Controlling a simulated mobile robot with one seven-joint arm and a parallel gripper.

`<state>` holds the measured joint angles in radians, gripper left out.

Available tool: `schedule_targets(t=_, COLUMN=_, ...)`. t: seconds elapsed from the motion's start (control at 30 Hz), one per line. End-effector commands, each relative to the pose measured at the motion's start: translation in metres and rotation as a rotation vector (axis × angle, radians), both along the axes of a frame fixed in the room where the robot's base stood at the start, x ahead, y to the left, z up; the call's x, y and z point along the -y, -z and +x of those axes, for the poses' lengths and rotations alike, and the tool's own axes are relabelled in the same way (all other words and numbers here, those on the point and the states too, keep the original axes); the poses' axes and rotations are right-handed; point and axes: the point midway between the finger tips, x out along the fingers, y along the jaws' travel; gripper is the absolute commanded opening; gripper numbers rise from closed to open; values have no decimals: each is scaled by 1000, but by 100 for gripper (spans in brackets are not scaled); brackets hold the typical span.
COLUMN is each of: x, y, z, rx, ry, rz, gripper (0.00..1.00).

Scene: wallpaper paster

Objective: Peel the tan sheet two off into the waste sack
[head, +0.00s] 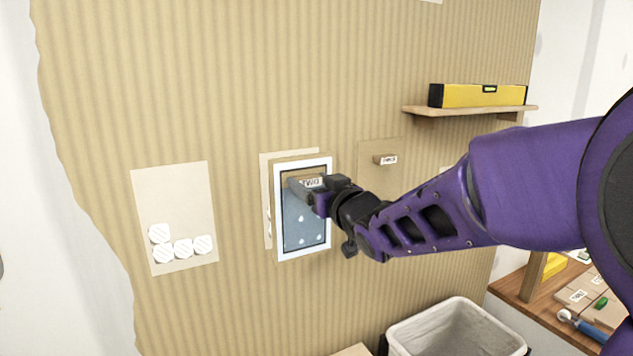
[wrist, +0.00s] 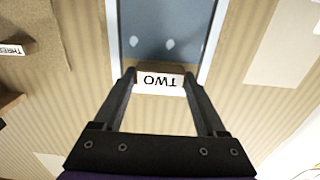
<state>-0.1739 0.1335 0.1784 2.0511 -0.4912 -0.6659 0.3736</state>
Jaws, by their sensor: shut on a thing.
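My gripper (head: 312,190) is at the framed panel on the wall, with its fingers shut on a pale tab lettered TWO (wrist: 160,81). The tab reads upside down in the wrist view and sits between the fingertips (wrist: 160,78). A grey-blue panel (head: 305,222) with white spots and a white border is close by; a brown strip shows along its top, inside the border. How much of the tan sheet is attached is hard to tell, as the gripper covers part of it. The waste sack, a pale lined bin (head: 455,330), stands low at the right.
A paper patch with round white pads (head: 182,247) is on the wall at left. Sheet three's tab (head: 386,160) sticks out at right. A shelf (head: 470,110) holds a yellow level (head: 480,95). A wooden bench (head: 520,290) with tools is beyond the bin.

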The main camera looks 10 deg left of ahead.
Motion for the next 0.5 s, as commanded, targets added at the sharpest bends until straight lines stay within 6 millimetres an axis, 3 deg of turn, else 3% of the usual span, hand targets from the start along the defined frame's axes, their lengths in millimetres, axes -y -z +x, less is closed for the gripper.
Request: schedule_targets(t=0.5, x=26, y=0, z=-34, rx=1, ry=1, rz=-1, gripper=18)
